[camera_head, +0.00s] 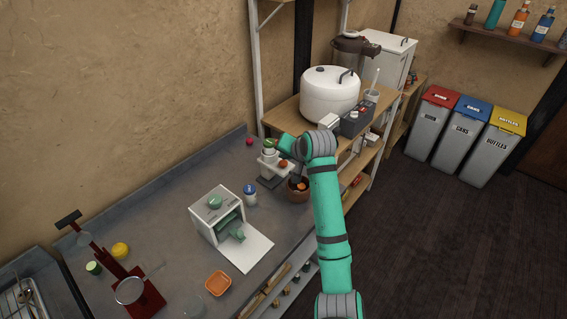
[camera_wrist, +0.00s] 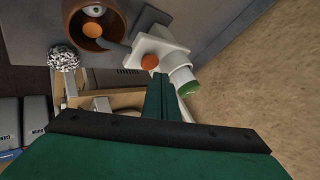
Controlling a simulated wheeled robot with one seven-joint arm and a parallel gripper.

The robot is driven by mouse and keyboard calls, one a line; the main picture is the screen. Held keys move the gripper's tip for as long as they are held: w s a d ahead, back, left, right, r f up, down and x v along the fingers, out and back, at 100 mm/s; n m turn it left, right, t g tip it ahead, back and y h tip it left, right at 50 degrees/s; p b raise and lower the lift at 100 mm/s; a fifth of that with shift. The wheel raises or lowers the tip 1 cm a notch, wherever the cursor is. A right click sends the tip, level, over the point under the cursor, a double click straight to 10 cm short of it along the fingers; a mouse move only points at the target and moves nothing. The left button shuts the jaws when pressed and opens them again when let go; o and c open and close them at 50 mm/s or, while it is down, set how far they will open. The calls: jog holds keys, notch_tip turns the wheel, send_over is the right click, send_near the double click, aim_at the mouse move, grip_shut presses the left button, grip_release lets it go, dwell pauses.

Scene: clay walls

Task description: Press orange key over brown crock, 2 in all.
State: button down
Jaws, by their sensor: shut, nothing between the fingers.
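The orange key (camera_wrist: 151,61) is a small round button on a white dispenser (camera_wrist: 160,45). In the head view the key (camera_head: 283,162) shows just left of my wrist, on the dispenser (camera_head: 268,158) at the counter's far end. The brown crock (camera_wrist: 70,12) stands beside the dispenser with an orange round piece (camera_wrist: 92,30) inside. In the head view the crock (camera_head: 299,195) is partly hidden by my arm. My gripper (camera_wrist: 159,80) is shut and empty, its tips very close to the key. I cannot tell whether they touch it.
A white-lidded jar (camera_head: 250,195) and a white box machine (camera_head: 215,213) stand on the grey counter (camera_head: 180,200). A wooden shelf unit (camera_head: 285,112) with a large white pot (camera_head: 330,95) stands behind my arm. Open floor (camera_head: 450,240) lies to the right.

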aim_at(284, 164)
jog(key=shift+f, duration=0.1)
jog(key=shift+f, duration=0.3)
jog(key=shift+f, duration=0.6)
dwell(1.0)
jog(key=shift+r, duration=1)
jog(key=shift+w+a+r, duration=0.1)
jog(key=shift+r, duration=2.35)
